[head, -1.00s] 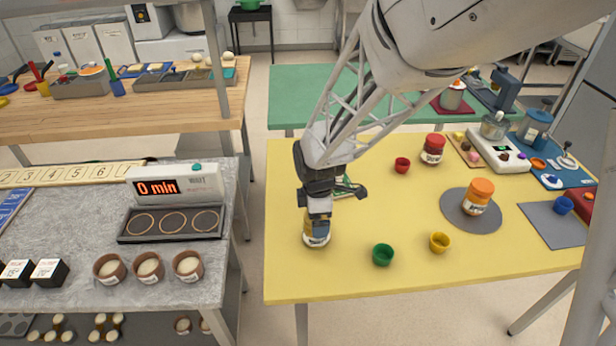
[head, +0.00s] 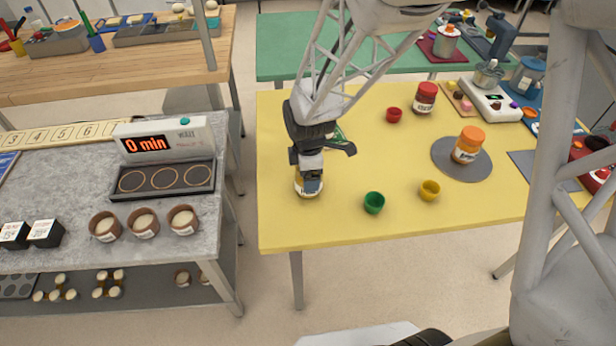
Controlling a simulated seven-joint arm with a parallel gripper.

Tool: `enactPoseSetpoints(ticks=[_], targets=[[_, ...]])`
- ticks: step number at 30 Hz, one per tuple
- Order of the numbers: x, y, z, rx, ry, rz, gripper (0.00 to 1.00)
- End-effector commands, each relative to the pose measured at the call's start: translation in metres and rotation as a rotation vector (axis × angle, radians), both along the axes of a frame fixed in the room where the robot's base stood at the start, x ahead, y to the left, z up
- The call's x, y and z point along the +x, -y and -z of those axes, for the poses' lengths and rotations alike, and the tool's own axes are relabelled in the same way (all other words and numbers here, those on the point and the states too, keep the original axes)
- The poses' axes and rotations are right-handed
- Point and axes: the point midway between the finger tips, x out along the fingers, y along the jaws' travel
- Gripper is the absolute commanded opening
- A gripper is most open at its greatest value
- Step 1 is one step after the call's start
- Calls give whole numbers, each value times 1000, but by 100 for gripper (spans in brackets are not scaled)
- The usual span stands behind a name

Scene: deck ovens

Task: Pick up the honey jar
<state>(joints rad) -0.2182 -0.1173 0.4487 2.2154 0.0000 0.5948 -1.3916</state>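A small jar with yellow-amber sides and a pale label (head: 308,189), which looks like the honey jar, stands at the left part of the yellow table (head: 350,225). Its label is too small to read. My gripper (head: 309,172) points down over this jar, with its fingers at the jar's upper part. The gripper hides the lid, and I cannot tell whether the fingers are closed on it. The jar looks upright and at table level.
A green cup (head: 374,202) and a yellow cup (head: 429,190) stand right of the jar. An orange-lidded jar (head: 468,145) is on a grey disc (head: 445,165). A red jar (head: 424,98) and red cup (head: 394,115) stand farther back. The table's front is clear.

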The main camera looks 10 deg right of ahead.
Motion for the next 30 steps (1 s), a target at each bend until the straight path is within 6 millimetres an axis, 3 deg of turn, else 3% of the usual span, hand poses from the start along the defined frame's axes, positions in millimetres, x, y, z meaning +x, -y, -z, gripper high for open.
enactPoseSetpoints(ticks=[1, 8, 20, 30], targets=[[0, 0, 0, 0, 0, 0, 76], [0, 0, 0, 0, 0, 0, 40], [0, 0, -3, 0, 1, 0, 39], [1, 0, -31, 1, 3, 0, 39]])
